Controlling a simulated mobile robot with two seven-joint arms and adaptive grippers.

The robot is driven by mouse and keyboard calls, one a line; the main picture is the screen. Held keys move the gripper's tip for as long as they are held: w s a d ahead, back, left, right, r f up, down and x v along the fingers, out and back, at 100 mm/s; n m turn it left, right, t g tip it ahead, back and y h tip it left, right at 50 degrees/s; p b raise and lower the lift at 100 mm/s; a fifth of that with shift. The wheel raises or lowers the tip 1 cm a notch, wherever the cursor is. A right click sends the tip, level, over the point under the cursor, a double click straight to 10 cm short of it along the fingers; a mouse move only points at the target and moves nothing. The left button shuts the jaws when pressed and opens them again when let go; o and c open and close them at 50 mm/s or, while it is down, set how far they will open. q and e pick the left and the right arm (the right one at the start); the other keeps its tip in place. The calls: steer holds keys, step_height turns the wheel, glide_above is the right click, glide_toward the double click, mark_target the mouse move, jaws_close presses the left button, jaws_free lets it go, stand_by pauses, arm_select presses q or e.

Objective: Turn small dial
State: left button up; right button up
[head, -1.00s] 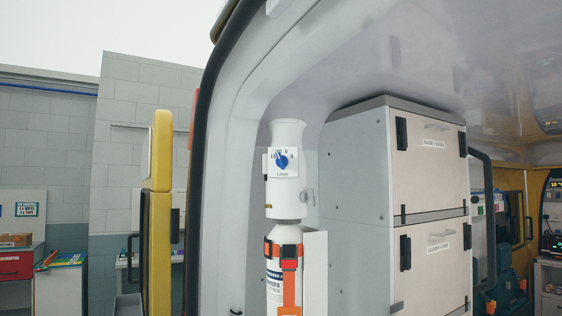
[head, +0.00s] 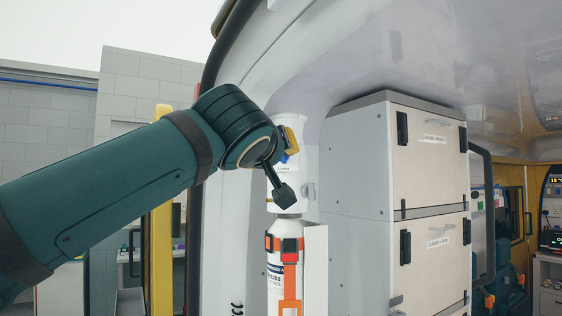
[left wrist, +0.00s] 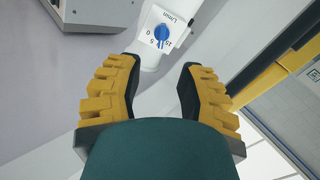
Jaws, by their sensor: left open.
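The small blue dial (left wrist: 161,33) sits on a white plate marked with numbers and "L/min" in the left wrist view, on a white cylinder head. In the head view the dial (head: 285,158) is mostly hidden behind my left gripper (head: 287,160). In the left wrist view my left gripper (left wrist: 157,85) is open, with its yellow-backed dark fingers apart and nothing between them. The dial lies beyond the fingertips, near the middle of the gap, and the fingers look apart from it. My right gripper is not in view.
A white bottle with orange straps (head: 286,265) stands below the dial. A cabinet with drawers (head: 425,170) is to the right. The vehicle's curved door frame (head: 222,80) and a yellow post (head: 162,240) are to the left.

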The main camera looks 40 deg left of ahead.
mark_target(282, 161)
arm_select(q)
steer(key=p+x, duration=0.1)
steer(key=x, duration=0.3)
steer(key=p+x, duration=0.1)
steer(key=x, duration=0.4)
steer(key=r+p+x, duration=0.1)
steer(key=x, duration=0.3)
steer(key=shift+a, duration=0.4)
jaws_close()
steer(key=shift+s+r, duration=0.1)
steer(key=shift+s, duration=0.1)
